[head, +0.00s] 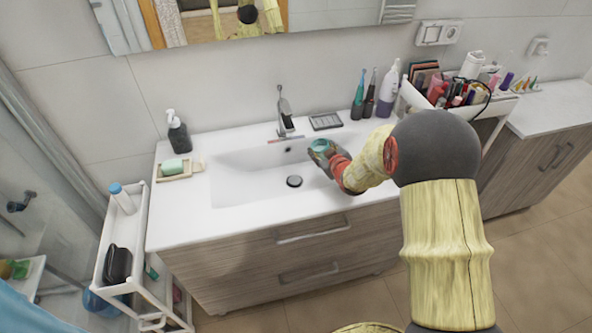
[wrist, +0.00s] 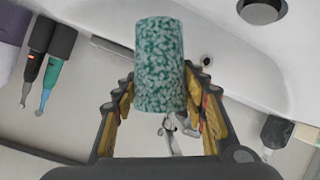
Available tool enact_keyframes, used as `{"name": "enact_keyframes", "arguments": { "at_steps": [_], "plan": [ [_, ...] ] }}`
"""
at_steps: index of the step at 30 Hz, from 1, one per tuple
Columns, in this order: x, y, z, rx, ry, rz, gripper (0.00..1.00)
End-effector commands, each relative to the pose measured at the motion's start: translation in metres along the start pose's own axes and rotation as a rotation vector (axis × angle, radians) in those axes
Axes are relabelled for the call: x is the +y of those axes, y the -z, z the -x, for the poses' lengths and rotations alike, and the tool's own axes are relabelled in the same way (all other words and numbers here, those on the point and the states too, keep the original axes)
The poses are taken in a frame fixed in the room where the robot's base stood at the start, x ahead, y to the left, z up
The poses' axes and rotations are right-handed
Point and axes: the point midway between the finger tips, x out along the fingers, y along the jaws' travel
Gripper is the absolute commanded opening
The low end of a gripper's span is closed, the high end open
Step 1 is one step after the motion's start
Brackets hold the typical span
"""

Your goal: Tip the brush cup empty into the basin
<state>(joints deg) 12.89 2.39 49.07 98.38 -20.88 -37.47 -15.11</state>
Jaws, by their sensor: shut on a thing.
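The brush cup (head: 321,145) is a small teal cup in the head view. In the wrist view it is the green and white speckled cup (wrist: 160,50), between my two fingers. My gripper (head: 322,157) is shut on it and holds it over the right part of the white basin (head: 245,180). I cannot clearly tell the cup's tilt or what is inside it. The basin's dark drain (head: 294,181) lies to the left of the cup and also shows in the wrist view (wrist: 262,10).
The faucet (head: 285,112) stands behind the basin. A soap dispenser (head: 178,132) and a green soap on a dish (head: 175,168) are at the left. Electric toothbrushes (head: 359,97) and a white bottle (head: 388,90) stand at the back right, beside the crowded cosmetics cart (head: 440,112).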

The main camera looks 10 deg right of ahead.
Motion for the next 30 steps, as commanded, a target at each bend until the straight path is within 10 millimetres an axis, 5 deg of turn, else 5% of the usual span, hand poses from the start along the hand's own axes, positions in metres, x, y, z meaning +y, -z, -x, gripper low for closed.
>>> {"name": "enact_keyframes", "arguments": {
  "at_steps": [12,30],
  "plan": [
    [-0.031,-0.003,-0.006,-0.036,-0.096,0.238,0.06],
    [-0.03,0.004,-0.003,-0.057,-0.156,0.378,0.06]
  ]
}}
